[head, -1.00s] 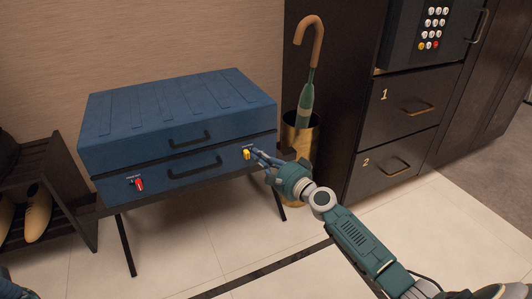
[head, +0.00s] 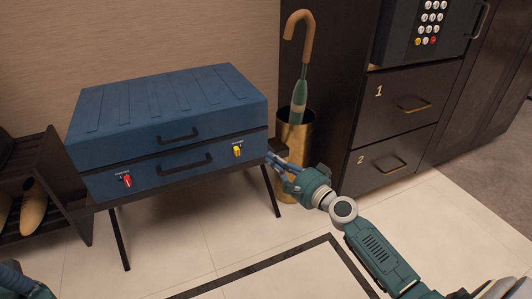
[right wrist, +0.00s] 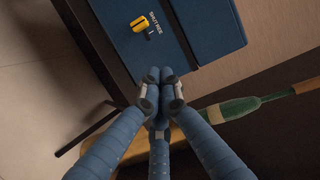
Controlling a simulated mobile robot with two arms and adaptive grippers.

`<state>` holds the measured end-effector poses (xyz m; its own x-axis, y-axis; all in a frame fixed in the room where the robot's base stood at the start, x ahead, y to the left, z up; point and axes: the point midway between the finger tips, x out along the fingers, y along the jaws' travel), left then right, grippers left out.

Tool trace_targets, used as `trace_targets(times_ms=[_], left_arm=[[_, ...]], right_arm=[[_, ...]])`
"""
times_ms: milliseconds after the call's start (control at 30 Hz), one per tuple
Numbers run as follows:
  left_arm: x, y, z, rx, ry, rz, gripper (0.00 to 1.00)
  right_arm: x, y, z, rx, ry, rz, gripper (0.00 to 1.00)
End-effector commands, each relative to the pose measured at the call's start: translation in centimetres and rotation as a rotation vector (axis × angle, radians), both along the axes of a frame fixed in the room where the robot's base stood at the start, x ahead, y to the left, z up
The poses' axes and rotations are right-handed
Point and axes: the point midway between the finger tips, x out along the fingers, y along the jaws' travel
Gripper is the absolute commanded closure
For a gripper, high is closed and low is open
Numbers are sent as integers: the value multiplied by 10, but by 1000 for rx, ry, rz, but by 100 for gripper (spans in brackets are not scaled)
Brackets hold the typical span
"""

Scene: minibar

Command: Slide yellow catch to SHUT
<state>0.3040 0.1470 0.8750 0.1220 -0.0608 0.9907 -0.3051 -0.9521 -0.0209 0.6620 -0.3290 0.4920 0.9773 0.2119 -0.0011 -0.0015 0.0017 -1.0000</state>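The yellow catch (head: 237,151) is on the right front of the blue suitcase (head: 150,175), below a small SHUT/FREE label. In the right wrist view the catch (right wrist: 142,22) shows beside that label; which word it stands at is hard to tell. My right gripper (head: 270,160) is just right of the suitcase's front right corner, apart from the catch. Its fingers are together and empty in the right wrist view (right wrist: 160,76). Only a piece of my left arm shows at the lower left of the head view; its gripper does not show.
A red catch (head: 127,181) is on the suitcase's left front. The suitcase lies closed on a dark rack (head: 121,240). A brass stand (head: 296,150) with an umbrella (head: 299,95) is behind my right gripper. Dark drawers (head: 402,107) are at right, a shoe shelf (head: 58,215) at left.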

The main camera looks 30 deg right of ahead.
Motion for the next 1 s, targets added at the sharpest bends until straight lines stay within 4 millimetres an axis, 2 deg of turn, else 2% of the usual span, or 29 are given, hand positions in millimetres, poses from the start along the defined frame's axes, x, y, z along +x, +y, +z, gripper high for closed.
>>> trace_targets(times_ms=[100,300,1000], left_arm=[[0,0,-2,2,3,0,100],[0,-1,-1,3,-2,-1,100],[0,0,1,-2,-10,0,100]], right_arm=[[-20,-3,-2,1,2,1,100],[-34,-7,0,0,0,1,100],[-35,-7,0,-1,0,0,100]])
